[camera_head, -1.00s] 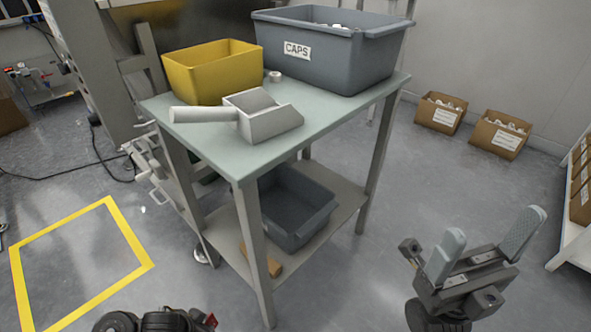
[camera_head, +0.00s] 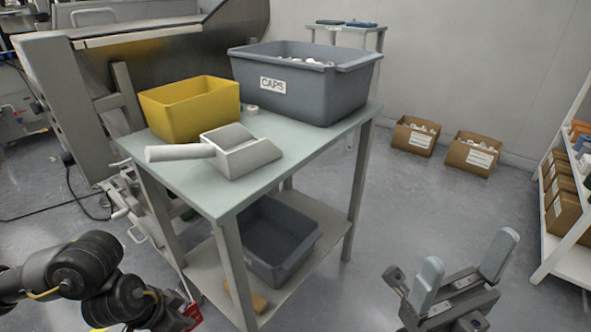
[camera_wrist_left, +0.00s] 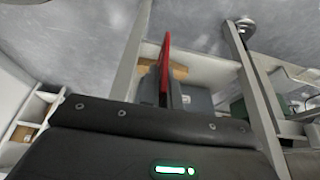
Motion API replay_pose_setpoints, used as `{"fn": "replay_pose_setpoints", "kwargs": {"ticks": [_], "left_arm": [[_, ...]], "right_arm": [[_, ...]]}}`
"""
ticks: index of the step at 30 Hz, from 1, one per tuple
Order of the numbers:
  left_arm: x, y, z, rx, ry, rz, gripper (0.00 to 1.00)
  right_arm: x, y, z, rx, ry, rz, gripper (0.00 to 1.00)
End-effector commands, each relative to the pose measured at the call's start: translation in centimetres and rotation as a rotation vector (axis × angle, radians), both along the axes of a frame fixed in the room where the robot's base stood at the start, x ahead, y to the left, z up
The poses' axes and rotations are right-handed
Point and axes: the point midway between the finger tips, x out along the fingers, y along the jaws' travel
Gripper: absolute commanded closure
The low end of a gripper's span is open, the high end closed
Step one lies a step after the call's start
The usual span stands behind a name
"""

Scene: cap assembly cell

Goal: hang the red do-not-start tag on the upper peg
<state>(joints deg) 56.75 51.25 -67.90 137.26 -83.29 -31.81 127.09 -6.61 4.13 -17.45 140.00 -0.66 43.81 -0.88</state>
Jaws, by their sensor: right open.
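The red tag (camera_wrist_left: 165,62) shows nearly edge-on in the left wrist view, held upright at the fingers of my left gripper (camera_wrist_left: 170,92). A small red part of the tag (camera_head: 193,316) shows at the bottom of the head view, beside the end of my left arm. The left gripper looks shut on it, though its fingers are mostly hidden. My right gripper (camera_head: 464,262) is open and empty at the lower right of the head view. I cannot make out the upper peg in either view.
A table (camera_head: 200,190) carries a yellow bin (camera_head: 190,110), a grey scoop (camera_head: 240,155) and a grey CAPS bin (camera_head: 305,90). A blue-grey bin (camera_head: 275,240) sits on its lower shelf. A steel machine (camera_head: 185,45) stands behind at left.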

Motion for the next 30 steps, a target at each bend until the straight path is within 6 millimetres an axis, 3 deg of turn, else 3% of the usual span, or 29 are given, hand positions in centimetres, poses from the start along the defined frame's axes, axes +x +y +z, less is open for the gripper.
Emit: {"fn": "replay_pose_setpoints", "kwargs": {"ticks": [14,30], "left_arm": [[5.4,-2.2,17.0,0.001,-0.01,-0.26,1.0],[5.3,-2.2,17.4,-0.001,-0.002,-0.27,1.0]], "right_arm": [[0.0,0.0,0.0,0.0,0.001,0.0,0.17],[0.0,0.0,0.0,0.001,0.009,0.0,0.17]]}}
